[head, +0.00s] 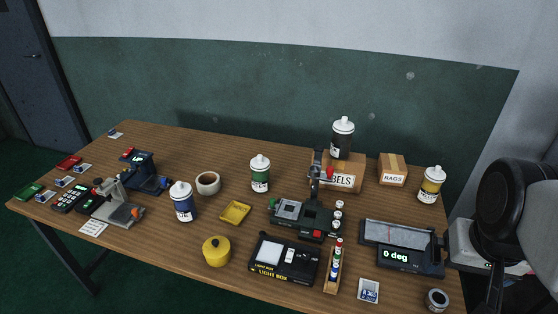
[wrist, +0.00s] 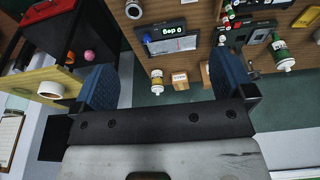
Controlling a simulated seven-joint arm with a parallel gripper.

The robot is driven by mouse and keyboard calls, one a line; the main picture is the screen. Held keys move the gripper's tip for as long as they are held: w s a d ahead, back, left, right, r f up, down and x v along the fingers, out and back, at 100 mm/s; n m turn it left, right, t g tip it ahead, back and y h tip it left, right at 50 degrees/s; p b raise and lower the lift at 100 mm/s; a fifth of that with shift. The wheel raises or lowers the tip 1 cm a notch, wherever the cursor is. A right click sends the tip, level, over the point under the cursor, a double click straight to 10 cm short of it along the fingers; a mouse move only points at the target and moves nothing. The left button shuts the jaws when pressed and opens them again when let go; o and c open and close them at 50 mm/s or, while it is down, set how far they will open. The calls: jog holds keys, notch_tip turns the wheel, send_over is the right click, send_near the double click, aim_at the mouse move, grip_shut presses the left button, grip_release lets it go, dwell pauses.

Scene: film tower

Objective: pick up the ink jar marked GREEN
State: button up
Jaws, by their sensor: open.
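A white-capped jar with a green body (head: 260,177) stands upright on the table, behind the middle, in the head view. It also shows in the wrist view, tilted by the camera angle, at the upper right (wrist: 284,56). Its label is too small to read. Similar jars with blue (head: 184,205), black (head: 341,142) and yellow (head: 430,187) bodies stand on or above the table; the black one is beside or on the labels box. My gripper (wrist: 162,68) is open and empty, its blue fingers wide apart, away from the green jar. Its fingertips are not clear in the head view.

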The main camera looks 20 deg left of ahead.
jog(key=shift+r, duration=0.15)
jog(key=w+v, duration=0.1)
jog(key=v, duration=0.4)
jog(key=w+a+r+n+t+y, duration=0.3)
jog(key=w+a, duration=0.7)
jog(key=w, duration=0.4)
jog(key=n+t+y, duration=0.2)
jog(key=t, duration=0.4)
send_over(259, 166)
jog(key=s+d, duration=0.2)
jog(key=s, duration=0.2)
notch_tip(259, 166, down, 3)
notch_tip(259, 166, down, 28)
jog(key=shift+a+r, duration=0.1)
jog(key=shift+r, duration=0.05)
jog(key=shift+w, duration=0.1)
jog(key=shift+x, duration=1.2)
